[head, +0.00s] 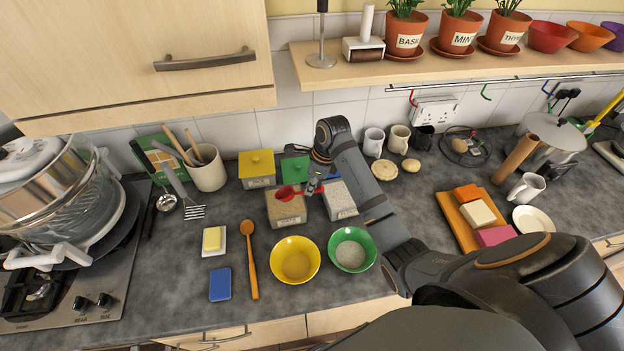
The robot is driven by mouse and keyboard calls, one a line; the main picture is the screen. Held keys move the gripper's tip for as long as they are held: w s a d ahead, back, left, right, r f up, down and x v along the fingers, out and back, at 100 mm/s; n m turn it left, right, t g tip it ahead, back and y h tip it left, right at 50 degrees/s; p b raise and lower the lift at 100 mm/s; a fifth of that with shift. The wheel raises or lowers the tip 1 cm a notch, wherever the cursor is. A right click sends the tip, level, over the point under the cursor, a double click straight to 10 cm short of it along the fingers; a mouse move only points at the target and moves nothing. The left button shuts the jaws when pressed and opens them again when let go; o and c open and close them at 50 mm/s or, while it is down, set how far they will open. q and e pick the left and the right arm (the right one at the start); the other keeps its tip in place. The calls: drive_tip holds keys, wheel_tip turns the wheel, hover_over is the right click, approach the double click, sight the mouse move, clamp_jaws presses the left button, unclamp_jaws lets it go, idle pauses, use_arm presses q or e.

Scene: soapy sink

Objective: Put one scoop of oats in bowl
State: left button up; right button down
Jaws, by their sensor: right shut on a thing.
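My right gripper (314,186) is shut on a red scoop (286,193). The scoop's cup is at the mouth of an open container (288,218) with brownish contents, likely the oats; I cannot tell whether it touches them or holds any. A second open container (343,208) with pale grey contents stands to its right, partly behind my arm. A yellow bowl (296,260) stands in front of the containers; its inside looks tan, and I cannot tell if it holds anything. A green bowl (352,250) beside it holds pale grey grains. My left gripper is out of view.
Lidded yellow (257,170) and green (295,169) canisters stand behind. A wooden spoon (250,260), butter dish (214,240) and blue sponge (220,284) lie left of the bowls. A wooden board (468,219) is at right. A shelf (450,68) overhangs the back.

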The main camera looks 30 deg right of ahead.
drive_tip(key=shift+f, duration=0.5)
drive_tip(key=shift+s+a+f, duration=0.1)
drive_tip(key=shift+f, duration=0.3)
drive_tip(key=x, duration=0.5)
drive_tip(key=shift+a+r, duration=0.1)
drive_tip(key=shift+a, duration=0.2)
drive_tip(key=v, duration=0.4)
drive_tip(key=w+a+v, duration=0.1)
drive_tip(key=v, duration=0.1)
drive_tip(key=shift+d+r, duration=0.1)
drive_tip(key=shift+r, duration=0.25)
drive_tip(key=shift+s+d+f+y, duration=0.1)
drive_tip(key=shift+s+d+y, duration=0.2)
drive_tip(key=shift+d, duration=0.1)
drive_tip(key=shift+s+d+t+y, duration=0.4)
drive_tip(key=shift+d+t+y, duration=0.2)
drive_tip(key=shift+t+y, duration=0.25)
drive_tip(key=shift+s+d+r+t+y, duration=0.3)
drive_tip(key=shift+s+d+t+y, duration=0.05)
drive_tip(key=shift+d+t+y, duration=0.1)
drive_tip(key=shift+r, duration=0.1)
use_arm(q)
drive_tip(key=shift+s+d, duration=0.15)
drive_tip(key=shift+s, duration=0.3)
use_arm(e)
drive_tip(key=shift+a+y, duration=0.15)
drive_tip(key=shift+y, duration=0.15)
